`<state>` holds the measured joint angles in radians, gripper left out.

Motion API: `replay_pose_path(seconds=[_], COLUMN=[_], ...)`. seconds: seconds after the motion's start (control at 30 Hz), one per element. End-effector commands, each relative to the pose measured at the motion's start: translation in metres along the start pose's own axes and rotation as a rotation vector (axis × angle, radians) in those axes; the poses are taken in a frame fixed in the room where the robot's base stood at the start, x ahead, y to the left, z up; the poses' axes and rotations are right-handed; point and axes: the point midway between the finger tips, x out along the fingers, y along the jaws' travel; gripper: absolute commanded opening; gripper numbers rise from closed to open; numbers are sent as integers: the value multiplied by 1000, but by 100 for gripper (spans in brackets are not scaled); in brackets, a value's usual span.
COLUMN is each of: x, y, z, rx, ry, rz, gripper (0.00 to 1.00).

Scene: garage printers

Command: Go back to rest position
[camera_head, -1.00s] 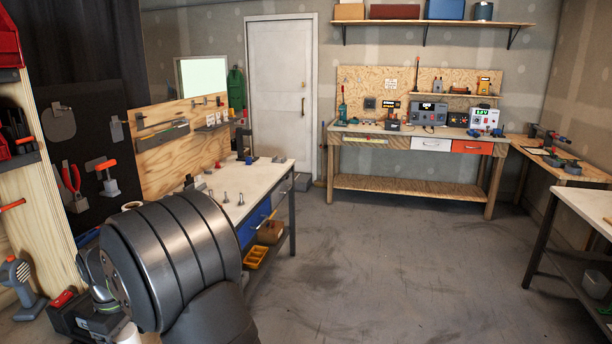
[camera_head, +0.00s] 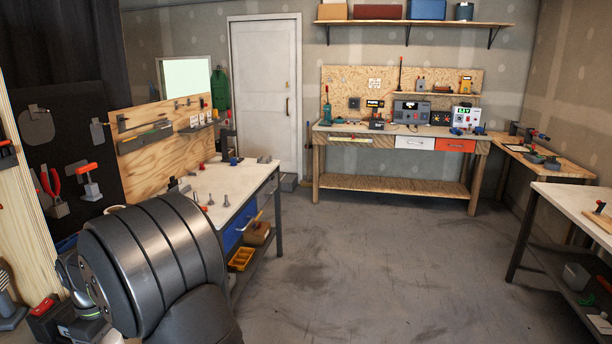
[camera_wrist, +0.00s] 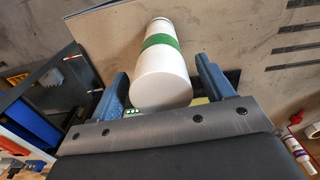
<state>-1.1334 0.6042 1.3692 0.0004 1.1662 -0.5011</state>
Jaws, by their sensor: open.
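My gripper (camera_wrist: 162,88) shows in the wrist view with its two blue fingers apart. A white cylinder with a green band (camera_wrist: 163,75) is seen between and beyond the fingers. Gaps show on both sides of it, and I cannot tell how far it is from them. In the head view, a dark grey link of my arm fills the lower left, and my fingertips cannot be made out there.
A workbench (camera_head: 238,182) with a wooden tool board stands just right of my arm. A back bench (camera_head: 345,128) carries electronic devices. Another bench (camera_head: 570,205) stands at the right. The concrete floor (camera_head: 390,265) between them is clear.

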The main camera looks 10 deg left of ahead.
Motion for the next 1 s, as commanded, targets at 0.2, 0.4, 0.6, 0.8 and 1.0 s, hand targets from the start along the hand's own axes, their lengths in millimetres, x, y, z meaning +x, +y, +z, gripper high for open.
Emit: replay_pose_path(seconds=[0.2, 0.4, 0.6, 0.8, 1.0], x=[-46, -86, -63, -23, 17], y=[0, 0, -1, -1, -1], z=[0, 0, 1, 1, 1], rx=[0, 0, 0, 0, 0], ry=[2, 2, -7, -6, -6], rz=[1, 1, -4, -3, -3], gripper=[74, 74, 74, 74, 74])
